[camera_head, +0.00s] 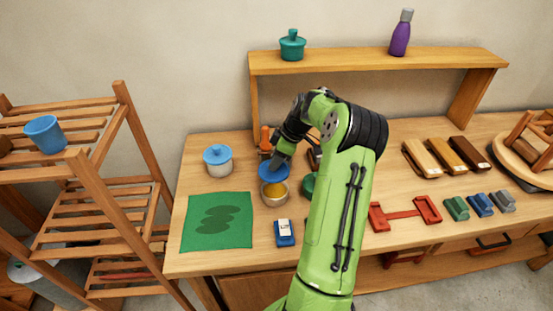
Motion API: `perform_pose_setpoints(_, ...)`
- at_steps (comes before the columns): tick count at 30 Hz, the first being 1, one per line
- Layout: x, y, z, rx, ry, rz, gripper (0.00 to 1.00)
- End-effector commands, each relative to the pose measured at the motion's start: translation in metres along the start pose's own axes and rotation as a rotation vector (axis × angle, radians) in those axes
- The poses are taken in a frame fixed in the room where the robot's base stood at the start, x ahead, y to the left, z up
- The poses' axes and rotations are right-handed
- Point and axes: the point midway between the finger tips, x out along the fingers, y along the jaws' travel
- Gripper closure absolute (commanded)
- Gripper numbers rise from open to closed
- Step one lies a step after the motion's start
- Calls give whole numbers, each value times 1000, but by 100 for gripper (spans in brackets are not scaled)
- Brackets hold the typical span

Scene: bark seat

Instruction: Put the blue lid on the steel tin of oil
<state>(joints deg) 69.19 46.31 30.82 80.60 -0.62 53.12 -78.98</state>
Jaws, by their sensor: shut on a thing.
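The steel tin of oil (274,199) stands open on the bench, left of my arm, with yellow oil showing inside. The blue lid (270,174) is at the tin's far rim, above its back part, and looks tilted. My gripper (277,163) is shut on the blue lid from above. The fingertips are small and partly hidden, and I cannot tell whether the lid touches the rim.
A pale tin with its own blue lid (218,162) stands to the left. A green cloth (217,222) lies in front, with a blue-and-white block (285,233) beside it. An orange object (265,138) stands close behind my gripper. A green object (308,185) is partly behind my arm.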

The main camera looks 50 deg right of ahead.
Motion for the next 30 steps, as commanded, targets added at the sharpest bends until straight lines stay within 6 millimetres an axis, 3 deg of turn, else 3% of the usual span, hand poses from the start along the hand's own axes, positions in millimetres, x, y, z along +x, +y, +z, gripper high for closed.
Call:
perform_pose_setpoints(18, 59, 0, 24, -1, 0, -1, 98)
perform_pose_setpoints(30, 62, 0, 26, 0, 0, 0, 98)
